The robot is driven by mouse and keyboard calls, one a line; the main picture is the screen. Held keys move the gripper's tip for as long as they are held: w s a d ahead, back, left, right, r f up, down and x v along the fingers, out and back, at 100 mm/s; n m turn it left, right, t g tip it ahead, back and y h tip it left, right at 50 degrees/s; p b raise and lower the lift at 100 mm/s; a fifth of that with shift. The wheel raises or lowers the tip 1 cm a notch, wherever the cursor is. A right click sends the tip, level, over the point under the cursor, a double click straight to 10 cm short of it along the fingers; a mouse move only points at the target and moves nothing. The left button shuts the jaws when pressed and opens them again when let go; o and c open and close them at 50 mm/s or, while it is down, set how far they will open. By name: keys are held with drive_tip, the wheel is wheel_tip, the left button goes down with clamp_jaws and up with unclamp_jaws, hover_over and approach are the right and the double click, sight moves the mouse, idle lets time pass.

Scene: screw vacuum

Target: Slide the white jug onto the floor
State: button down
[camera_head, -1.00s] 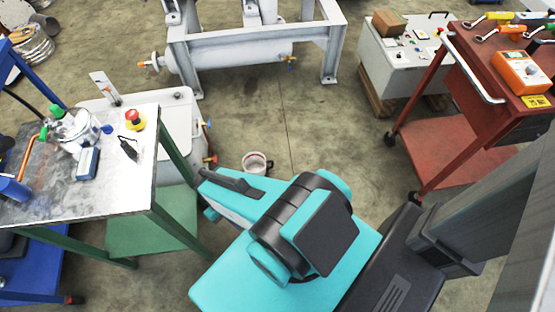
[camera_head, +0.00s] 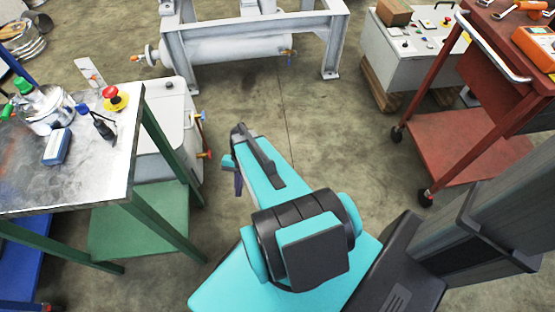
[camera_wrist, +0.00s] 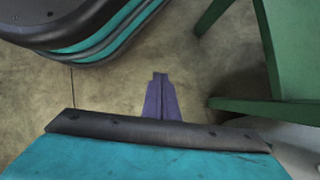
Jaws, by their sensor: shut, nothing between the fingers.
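My gripper (camera_head: 239,184) shows in the head view at the far end of my teal arm, over the floor to the right of the green-legged table. In the wrist view its fingers (camera_wrist: 160,78) are together and empty, with bare concrete floor around the tips. The white jug is not visible in either current view. A small white vessel, possibly the jug, was on or near the floor in the earlier head view. My arm now covers roughly that spot.
The metal-topped table (camera_head: 70,185) with green legs and a green lower shelf (camera_head: 150,225) stands at left. A red cart (camera_head: 470,150) stands at right. The concrete floor (camera_head: 340,140) between them is clear.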

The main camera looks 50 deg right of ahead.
drive_tip(key=w+d+f+m+t+y+b, duration=0.1)
drive_tip(key=w+d+f+m+t+b, duration=0.25)
drive_tip(key=d, duration=0.65)
drive_tip(key=d+f+m+t+y+b, duration=0.1)
drive_tip(key=d+f+m+b, duration=0.2)
drive_tip(key=d+m+b, duration=0.45)
drive_tip(key=s+d+m+t+b, duration=0.2)
drive_tip(key=s+d+b, duration=0.1)
drive_tip(key=d, duration=0.7)
drive_tip(key=s+d+f+m+t+b, duration=0.1)
drive_tip(key=s+d+m+t+b, duration=0.1)
drive_tip(key=d, duration=0.9)
drive_tip(key=shift+s+d+f+b, duration=0.2)
drive_tip(key=shift+s+b, duration=0.3)
drive_tip(key=shift+a+f+t, duration=0.1)
drive_tip(key=shift+t, duration=0.15)
drive_tip(key=w+a+r+b+x, duration=0.1)
drive_tip(key=b+x, duration=0.5)
drive_tip(key=x, duration=0.6)
drive_tip(key=shift+w+a+r, duration=0.15)
drive_tip(key=shift+w+a, duration=0.15)
